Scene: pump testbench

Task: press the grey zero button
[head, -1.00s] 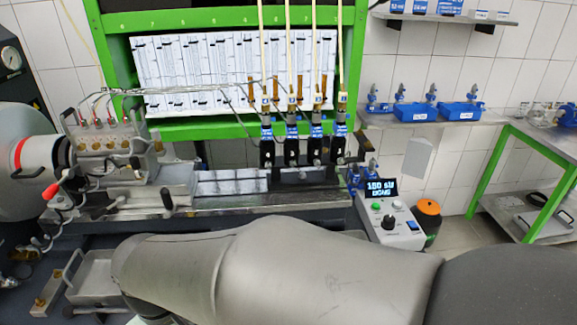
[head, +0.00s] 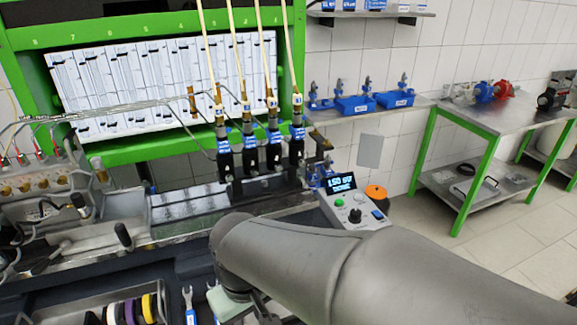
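The control box (head: 352,207) stands on the right end of the bench, with a lit display (head: 341,183) on top. Its panel has a green button (head: 339,202), a small pale grey button (head: 358,197), a black knob (head: 355,215) and a blue switch (head: 377,214). My arm crosses in front of the box, close to its lower edge in the picture, and bends down to the left of it. Only dark parts of my gripper (head: 262,303) show below the wrist at the bottom edge. Its fingers cannot be made out, and it is apart from the buttons.
A drawer with coloured rings (head: 130,311) and a wrench (head: 189,305) lies at lower left.

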